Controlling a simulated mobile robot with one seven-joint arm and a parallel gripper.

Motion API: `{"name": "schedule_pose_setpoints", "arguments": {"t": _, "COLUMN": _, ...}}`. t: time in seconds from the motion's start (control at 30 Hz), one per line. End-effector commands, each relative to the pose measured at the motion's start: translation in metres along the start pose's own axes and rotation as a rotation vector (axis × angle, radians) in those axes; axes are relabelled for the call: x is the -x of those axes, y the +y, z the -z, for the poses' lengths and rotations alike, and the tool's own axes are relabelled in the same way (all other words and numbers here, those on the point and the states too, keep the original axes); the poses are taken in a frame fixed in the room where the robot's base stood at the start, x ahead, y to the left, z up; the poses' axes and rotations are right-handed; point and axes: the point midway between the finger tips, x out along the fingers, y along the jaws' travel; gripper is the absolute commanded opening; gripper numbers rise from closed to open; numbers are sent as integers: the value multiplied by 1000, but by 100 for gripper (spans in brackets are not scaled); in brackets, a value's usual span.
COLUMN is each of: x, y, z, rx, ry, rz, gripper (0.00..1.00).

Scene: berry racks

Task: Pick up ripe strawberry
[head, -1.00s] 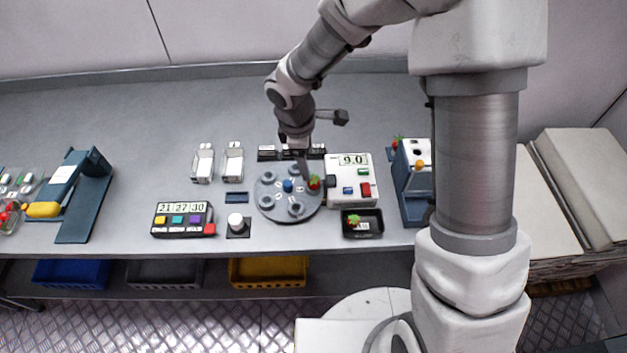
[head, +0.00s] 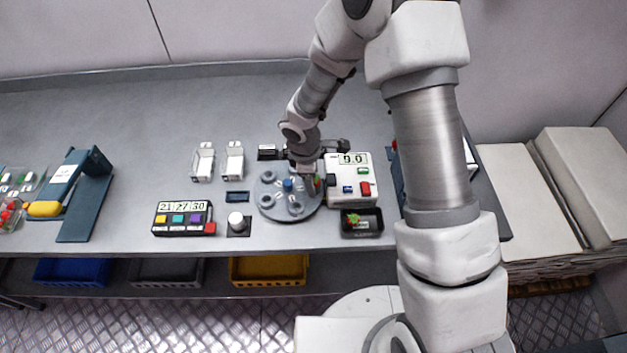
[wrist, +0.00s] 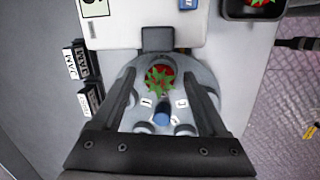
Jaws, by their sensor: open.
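A red strawberry with green leaves (wrist: 159,78) sits at the edge of a round grey turntable (wrist: 202,82) in the wrist view. My gripper (wrist: 160,72) is open, with one finger to each side of the berry and a gap on both sides. In the head view my gripper (head: 308,178) is over the right part of the turntable (head: 268,207), and the berry (head: 318,183) is partly hidden behind it. A second strawberry (head: 352,220) lies in a small black tray (head: 376,232) at the front.
A white box with a display (head: 345,190) stands right beside the turntable. A blue knob (head: 288,184) rises from the turntable's middle. Black label blocks (wrist: 80,60) stand behind it. A button panel (head: 182,218) and white knob (head: 236,221) are to the left.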

Motion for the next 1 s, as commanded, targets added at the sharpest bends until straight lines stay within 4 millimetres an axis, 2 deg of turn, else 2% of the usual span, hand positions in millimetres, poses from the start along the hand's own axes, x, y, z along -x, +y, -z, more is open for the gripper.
{"name": "schedule_pose_setpoints", "arguments": {"t": 0.07, "x": 0, "y": 0, "z": 0, "rx": 0, "ry": 0, "rz": 0, "gripper": 76}}
{"name": "schedule_pose_setpoints", "arguments": {"t": 0.3, "x": 0, "y": 0, "z": 0, "rx": 0, "ry": 0, "rz": 0, "gripper": 35}}
{"name": "schedule_pose_setpoints", "arguments": {"t": 0.33, "x": 0, "y": 0, "z": 0, "rx": 0, "ry": 0, "rz": 0, "gripper": 33}}
{"name": "schedule_pose_setpoints", "arguments": {"t": 0.77, "x": 3, "y": 1, "z": 0, "rx": 0, "ry": 1, "rz": -1, "gripper": 33}}
{"name": "schedule_pose_setpoints", "arguments": {"t": 1.0, "x": 26, "y": 5, "z": -3, "rx": -2, "ry": 2, "rz": -4, "gripper": 32}}
